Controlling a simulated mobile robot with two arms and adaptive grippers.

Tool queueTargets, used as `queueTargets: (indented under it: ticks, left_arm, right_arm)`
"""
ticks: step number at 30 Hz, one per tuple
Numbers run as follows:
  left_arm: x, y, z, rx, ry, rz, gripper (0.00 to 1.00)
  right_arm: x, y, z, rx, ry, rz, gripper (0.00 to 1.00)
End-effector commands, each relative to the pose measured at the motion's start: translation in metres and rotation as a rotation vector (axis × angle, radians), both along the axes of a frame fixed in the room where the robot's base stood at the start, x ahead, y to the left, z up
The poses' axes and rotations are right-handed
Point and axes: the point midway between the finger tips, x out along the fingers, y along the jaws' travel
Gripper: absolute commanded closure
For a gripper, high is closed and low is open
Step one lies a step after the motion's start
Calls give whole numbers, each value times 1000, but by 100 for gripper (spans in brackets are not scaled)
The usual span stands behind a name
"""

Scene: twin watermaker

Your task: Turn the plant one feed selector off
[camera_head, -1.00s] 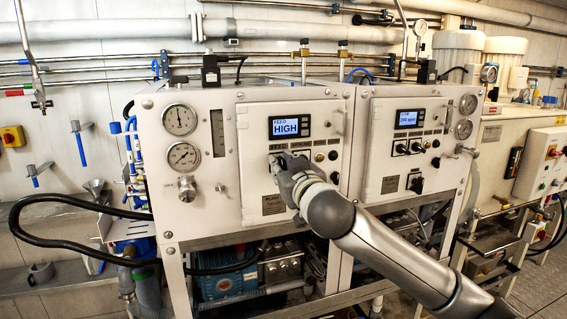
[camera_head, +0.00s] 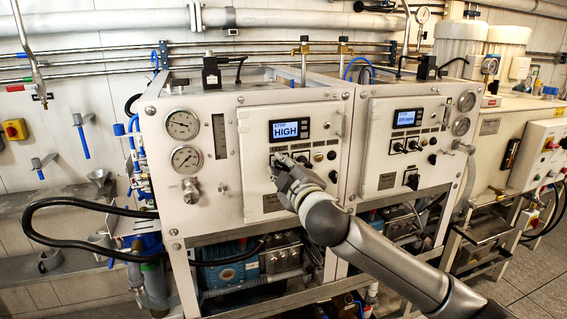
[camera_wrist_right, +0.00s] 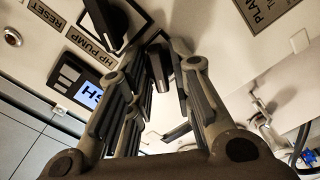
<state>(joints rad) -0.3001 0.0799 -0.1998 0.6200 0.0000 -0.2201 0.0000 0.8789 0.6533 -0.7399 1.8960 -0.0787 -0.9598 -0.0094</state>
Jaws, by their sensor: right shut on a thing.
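The plant one panel (camera_head: 254,203) is the left white front in the head view. Its display (camera_head: 286,130) is lit and reads HIGH, with a small line above that looks like STOP. My right gripper (camera_head: 277,172) is at the knob row below the display, covering the feed selector there. In the right wrist view, the gripper (camera_wrist_right: 160,85) is shut on the dark handle of the feed selector (camera_wrist_right: 161,68), which lies between the finger pads. My left gripper is not in view.
Close beside the right fingers is the HP pump knob (camera_wrist_right: 108,22), with its label (camera_wrist_right: 90,48). The plant two panel (camera_head: 405,150) stands to the right with similar knobs. Gauges (camera_head: 183,124) and a valve knob (camera_head: 190,190) are on the left.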

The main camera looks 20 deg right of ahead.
Motion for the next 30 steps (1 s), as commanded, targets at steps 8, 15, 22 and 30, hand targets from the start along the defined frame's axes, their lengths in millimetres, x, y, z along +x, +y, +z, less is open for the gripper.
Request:
queueTargets:
  ticks: [8,15,22,30]
  left_arm:
    - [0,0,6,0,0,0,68]
    - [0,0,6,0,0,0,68]
    - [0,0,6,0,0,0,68]
    - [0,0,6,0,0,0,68]
  right_arm:
    - [0,0,0,-63,-2,-1,100]
    - [0,0,-1,-71,-2,0,100]
    - [0,0,-1,-69,-2,1,74]
    - [0,0,0,-68,-2,0,68]
